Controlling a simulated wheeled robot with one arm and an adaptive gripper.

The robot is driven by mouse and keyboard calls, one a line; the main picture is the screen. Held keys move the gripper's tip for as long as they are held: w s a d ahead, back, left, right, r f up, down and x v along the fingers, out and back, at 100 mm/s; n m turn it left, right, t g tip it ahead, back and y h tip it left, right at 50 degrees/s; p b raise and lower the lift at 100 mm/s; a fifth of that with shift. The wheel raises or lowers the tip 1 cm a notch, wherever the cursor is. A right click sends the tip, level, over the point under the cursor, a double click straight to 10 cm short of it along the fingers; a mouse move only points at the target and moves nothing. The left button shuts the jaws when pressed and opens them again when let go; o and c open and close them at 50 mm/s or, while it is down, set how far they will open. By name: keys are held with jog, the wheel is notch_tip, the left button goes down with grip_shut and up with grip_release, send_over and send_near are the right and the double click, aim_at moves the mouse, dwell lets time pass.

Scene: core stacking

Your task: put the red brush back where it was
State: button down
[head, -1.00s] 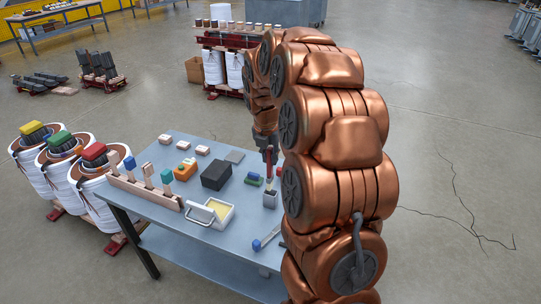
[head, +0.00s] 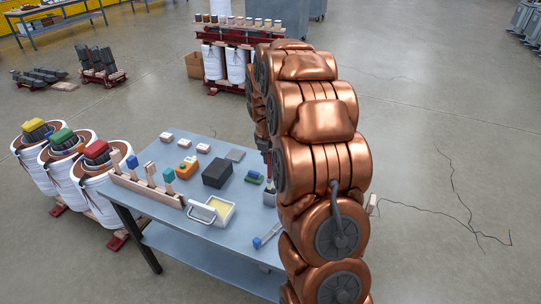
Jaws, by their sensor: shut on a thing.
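My gripper (head: 265,147) shows only as a dark sliver at the left edge of my copper arm, above the right side of the table. It is shut on the red brush (head: 268,168), a thin red strip below it, mostly hidden by the arm. A small grey holder (head: 269,198) stands just under the brush, its right part hidden. I cannot tell whether the brush tip is inside the holder or above it.
The blue-grey table (head: 180,225) carries a dark box (head: 216,173), a white tray (head: 220,202) with yellow content, a wooden rack (head: 145,188), a blue-ended tool (head: 258,241) and a green-and-blue block (head: 254,178). White drums (head: 97,195) stand left.

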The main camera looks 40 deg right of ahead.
jog(key=shift+f, duration=0.65)
jog(key=c, duration=1.1)
grip_release()
jog(key=shift+r, duration=0.45)
notch_tip(320, 180, up, 12)
jog(key=s+a+b, duration=0.1)
jog(key=b, duration=0.2)
jog(key=shift+a, duration=0.4)
jog(key=shift+r, duration=0.1)
